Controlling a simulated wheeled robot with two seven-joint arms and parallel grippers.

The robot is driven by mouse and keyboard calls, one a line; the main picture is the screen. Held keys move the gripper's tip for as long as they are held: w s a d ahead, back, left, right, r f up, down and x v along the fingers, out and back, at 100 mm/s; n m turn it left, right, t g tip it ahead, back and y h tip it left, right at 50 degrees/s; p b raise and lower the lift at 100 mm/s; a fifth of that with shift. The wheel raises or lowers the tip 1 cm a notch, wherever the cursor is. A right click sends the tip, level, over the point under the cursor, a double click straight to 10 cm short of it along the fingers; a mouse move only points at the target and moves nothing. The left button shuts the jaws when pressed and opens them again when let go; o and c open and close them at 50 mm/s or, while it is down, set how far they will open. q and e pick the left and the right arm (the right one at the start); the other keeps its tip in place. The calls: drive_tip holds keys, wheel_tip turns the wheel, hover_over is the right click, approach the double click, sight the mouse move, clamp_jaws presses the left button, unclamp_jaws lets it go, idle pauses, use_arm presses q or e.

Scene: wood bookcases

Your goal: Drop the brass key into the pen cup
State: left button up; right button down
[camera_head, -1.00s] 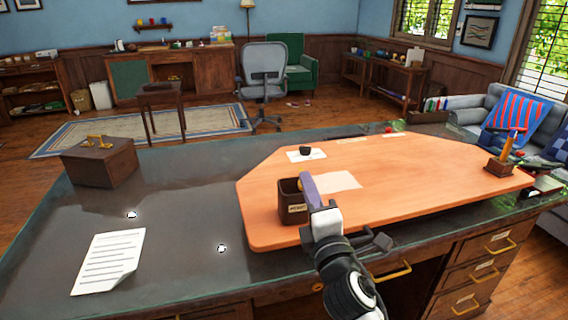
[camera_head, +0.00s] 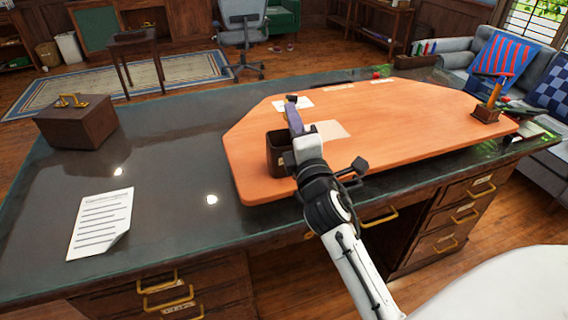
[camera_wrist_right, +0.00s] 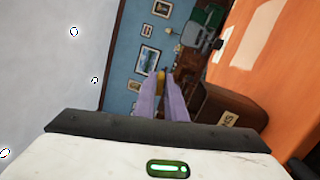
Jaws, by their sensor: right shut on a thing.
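The pen cup (camera_head: 277,158) is a dark brown, square holder on the orange desk top. It also shows in the wrist view with a pale label (camera_wrist_right: 231,108), right of my fingers. My right gripper (camera_head: 291,108) is above and just behind or beside the cup's rim in the head view; the exact offset is hard to tell. In the wrist view its purple fingers (camera_wrist_right: 161,82) are shut on a small yellow piece, the brass key (camera_wrist_right: 161,75), mostly hidden between the fingertips. My left gripper is not in view.
A pale paper (camera_head: 328,131) lies right of the cup, and a dark-topped item on white paper (camera_head: 293,101) is behind it. A brown box (camera_head: 77,124) and a printed sheet (camera_head: 101,222) are on the left. A wooden stand (camera_head: 487,112) is at the right.

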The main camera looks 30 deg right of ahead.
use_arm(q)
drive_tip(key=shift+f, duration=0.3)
use_arm(e)
drive_tip(key=shift+f, duration=0.15)
drive_tip(key=c, duration=1.7)
unclamp_jaws()
drive_tip(key=shift+c, duration=0.2)
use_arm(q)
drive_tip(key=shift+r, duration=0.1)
